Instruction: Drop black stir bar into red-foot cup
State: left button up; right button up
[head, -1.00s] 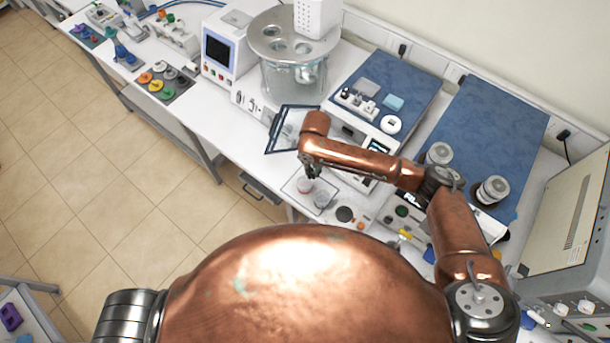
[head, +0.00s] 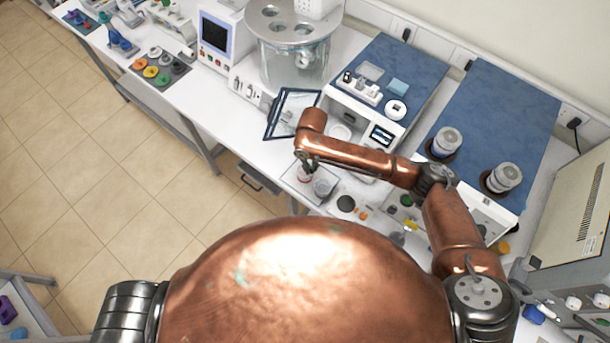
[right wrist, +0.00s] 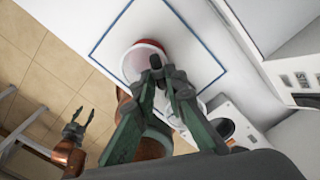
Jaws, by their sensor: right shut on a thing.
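The red-foot cup (head: 304,178) stands on a blue-edged white mat near the bench's front edge in the head view. In the right wrist view it shows as a clear cup with a red ring (right wrist: 137,56). My right gripper (head: 309,163) is over this cup, pointing down. In the right wrist view my right gripper (right wrist: 163,72) is shut on the small black stir bar (right wrist: 155,61), which overlaps the cup's opening. How high it is above the cup is hard to tell. My left gripper (right wrist: 80,116) hangs open and empty over the floor in the right wrist view.
A second clear cup (head: 322,187) stands close to the right of the red-foot cup. A blue-edged tray (head: 272,128) lies behind. A stirrer device (head: 382,134) and several small items crowd the right side. The bench edge is close in front.

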jog(key=o, duration=0.9)
jog(key=shift+c, duration=0.2)
notch_tip(320, 180, up, 12)
dwell(0.5)
